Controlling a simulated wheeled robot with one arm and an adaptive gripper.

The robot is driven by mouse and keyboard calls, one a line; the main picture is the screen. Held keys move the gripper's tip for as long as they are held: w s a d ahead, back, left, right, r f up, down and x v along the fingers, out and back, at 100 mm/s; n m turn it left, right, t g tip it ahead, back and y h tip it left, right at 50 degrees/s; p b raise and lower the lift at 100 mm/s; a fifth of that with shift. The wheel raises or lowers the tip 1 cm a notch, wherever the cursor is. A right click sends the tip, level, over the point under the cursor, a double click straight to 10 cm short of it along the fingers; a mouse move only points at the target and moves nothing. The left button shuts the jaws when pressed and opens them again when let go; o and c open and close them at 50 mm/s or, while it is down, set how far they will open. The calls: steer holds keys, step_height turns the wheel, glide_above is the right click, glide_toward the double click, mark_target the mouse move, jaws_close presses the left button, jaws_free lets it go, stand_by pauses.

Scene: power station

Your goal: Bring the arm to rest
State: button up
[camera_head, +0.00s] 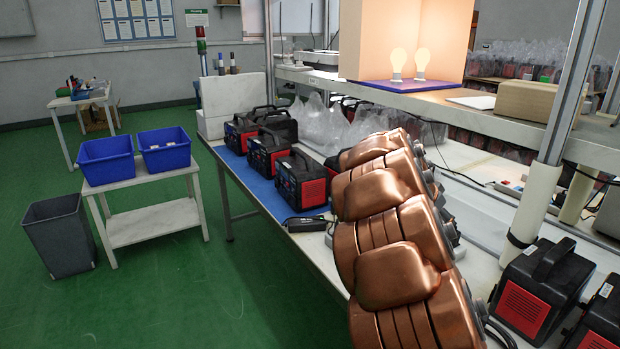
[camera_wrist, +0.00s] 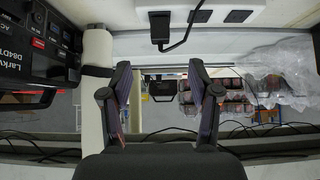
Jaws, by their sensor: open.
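My copper-coloured arm (camera_head: 395,235) reaches from the bottom of the head view up over the workbench (camera_head: 235,172). My gripper is not clearly visible in the head view. In the wrist view my gripper (camera_wrist: 158,85) shows its two dark fingers spread wide apart, with nothing between them. A black power station (camera_wrist: 40,45) with white lettering is at the left of the wrist view, apart from the fingers. A black plug with a cable (camera_wrist: 160,28) is on a strip above the fingers.
Black-and-red power stations (camera_head: 302,182) line the blue mat (camera_head: 258,188); another (camera_head: 540,288) stands right of my arm. Plastic bags (camera_head: 325,122) lie behind. A shelf (camera_head: 440,100) and post (camera_head: 570,85) flank my arm. Green floor (camera_head: 200,285) is open at left.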

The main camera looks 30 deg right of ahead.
stand_by(0.3)
steer(key=s+a+f+n+y, duration=0.1)
steer(key=s+a+n+y, duration=0.15)
steer(key=a, duration=0.75)
steer(key=s+a+f+n+y, duration=0.1)
steer(key=s+a+n, duration=0.25)
steer(key=a, duration=0.55)
steer(key=s+a+f+n+y, duration=0.15)
steer(key=s+a, duration=0.25)
steer(key=a, duration=0.6)
steer(key=s+a+f+n+g+y, duration=0.35)
steer(key=s+a+n, duration=0.65)
steer(key=s+a, duration=0.7)
step_height(320, 180, up, 14)
steer(key=w+a+t+p, duration=0.1)
steer(key=p, duration=1.2)
steer(key=shift+w, duration=0.15)
